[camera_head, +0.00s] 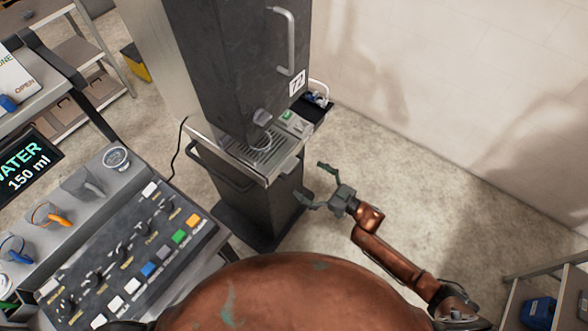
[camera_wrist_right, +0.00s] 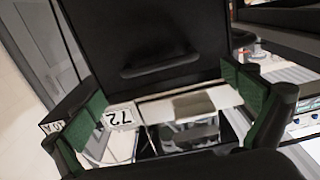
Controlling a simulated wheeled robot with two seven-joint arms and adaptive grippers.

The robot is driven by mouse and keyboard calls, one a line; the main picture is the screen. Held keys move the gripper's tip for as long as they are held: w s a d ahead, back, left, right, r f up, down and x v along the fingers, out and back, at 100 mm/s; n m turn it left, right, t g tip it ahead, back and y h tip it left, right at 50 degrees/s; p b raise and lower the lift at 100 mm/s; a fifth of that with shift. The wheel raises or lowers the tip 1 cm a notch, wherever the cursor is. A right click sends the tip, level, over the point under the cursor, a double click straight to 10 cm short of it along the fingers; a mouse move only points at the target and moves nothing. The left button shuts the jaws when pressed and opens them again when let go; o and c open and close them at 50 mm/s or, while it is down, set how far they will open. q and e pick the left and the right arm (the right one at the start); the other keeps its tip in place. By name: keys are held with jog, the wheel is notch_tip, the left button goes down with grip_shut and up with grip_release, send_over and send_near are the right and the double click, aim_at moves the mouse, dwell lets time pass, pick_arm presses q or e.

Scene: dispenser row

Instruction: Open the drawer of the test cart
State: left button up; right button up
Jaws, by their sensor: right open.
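The unit that I take to be the test cart (camera_head: 265,205) is a dark lower cabinet under a silver tray top, at the middle of the head view. Its dark front panel (camera_wrist_right: 150,25), with a horizontal dark bar handle (camera_wrist_right: 160,66), fills the top of the wrist view; I take this as the drawer front, and it looks closed. My right gripper (camera_head: 311,182) is open and empty, just right of the cabinet in the head view. Its green-padded fingers (camera_wrist_right: 168,95) spread either side below the handle in the wrist view, not around it. My left gripper is not in view.
A tall dark column with a vertical handle (camera_head: 291,42) and a "72" label (camera_head: 297,82) rises above the tray. A button console (camera_head: 130,250) stands at left. A shelf (camera_head: 548,285) stands at lower right. Open floor (camera_head: 400,170) lies right of the cabinet.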

jog(key=x, duration=0.6)
jog(key=shift+w, duration=0.15)
jog(key=shift+a, duration=0.1)
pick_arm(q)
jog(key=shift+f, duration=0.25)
pick_arm(e)
jog(key=shift+c, duration=0.7)
